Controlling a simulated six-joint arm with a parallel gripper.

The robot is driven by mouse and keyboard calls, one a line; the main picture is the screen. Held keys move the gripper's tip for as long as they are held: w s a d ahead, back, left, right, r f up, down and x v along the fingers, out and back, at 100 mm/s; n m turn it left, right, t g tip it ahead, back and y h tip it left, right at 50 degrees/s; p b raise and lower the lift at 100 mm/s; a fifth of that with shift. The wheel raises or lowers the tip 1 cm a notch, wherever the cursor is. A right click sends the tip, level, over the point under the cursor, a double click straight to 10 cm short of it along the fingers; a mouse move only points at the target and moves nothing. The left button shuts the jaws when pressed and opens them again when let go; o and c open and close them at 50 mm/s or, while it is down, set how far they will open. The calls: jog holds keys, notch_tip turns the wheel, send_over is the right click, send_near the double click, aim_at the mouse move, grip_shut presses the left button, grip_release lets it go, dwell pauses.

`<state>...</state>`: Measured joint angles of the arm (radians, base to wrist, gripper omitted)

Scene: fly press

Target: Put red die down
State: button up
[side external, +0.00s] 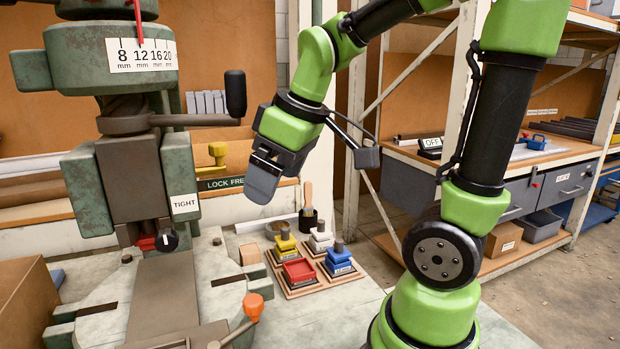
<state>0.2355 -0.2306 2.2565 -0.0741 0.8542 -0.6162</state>
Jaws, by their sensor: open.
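The red die (299,271) sits at the front left of a wooden tray (306,291) on the press bench. Its top looks like a shallow recess, and no post shows on it. My gripper (262,186) is open, above and to the left of the tray, apart from the red die. Its fingers are seen nearly side-on, and no object shows in it.
The green fly press stands on the left, with its ram (133,181), a black-knobbed handle (235,94) and a yellow lock lever (217,152). An orange-knobbed lever (253,306) rises at the front. A brush in a dark pot (308,217) stands behind the tray. Bare bench lies in front of the tray.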

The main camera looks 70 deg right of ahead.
jog(key=s+a+r+m+t+y, duration=0.2)
jog(key=s+a+m, duration=0.2)
jog(key=s+a, duration=0.2)
jog(key=shift+s+a+r+m+t, duration=0.15)
jog(key=shift+s+r+m+t, duration=0.2)
jog(key=shift+s, duration=0.4)
